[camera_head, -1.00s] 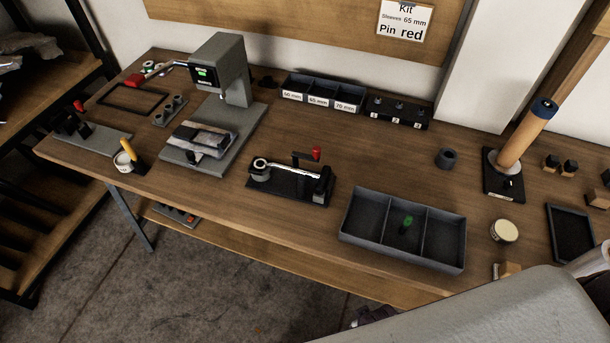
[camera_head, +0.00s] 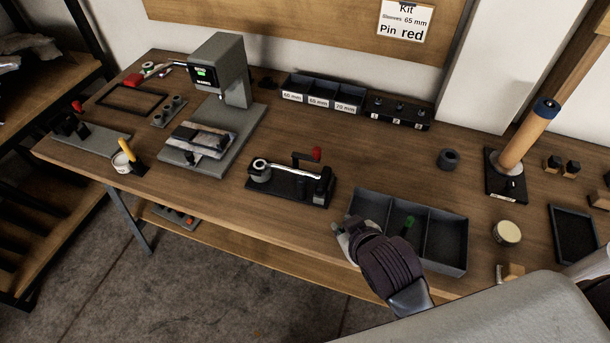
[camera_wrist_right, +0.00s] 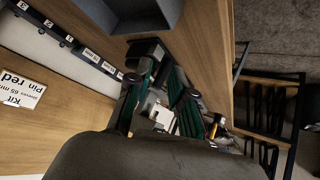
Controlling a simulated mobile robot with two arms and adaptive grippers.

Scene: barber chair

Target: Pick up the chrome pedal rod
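The chrome pedal rod (camera_head: 288,169) lies as a shiny bar on the black clamp fixture (camera_head: 290,188) at the middle of the bench, with a grey ring at its left end. The fixture's red-knobbed lever (camera_head: 316,154) stands behind it. My right gripper (camera_head: 348,238) is at the bench's front edge, right of and nearer than the fixture, apart from the rod. In the right wrist view its two green-padded fingers (camera_wrist_right: 161,85) are spread with a gap between them. I cannot make out the rod clearly there. My left gripper is not in view.
A grey divided tray (camera_head: 445,242) holding a green item sits just right of my right gripper. A grey press (camera_head: 228,75) stands left of the fixture. Labelled bins (camera_head: 318,100) and a numbered block (camera_head: 398,112) line the back. Bare bench lies before the fixture.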

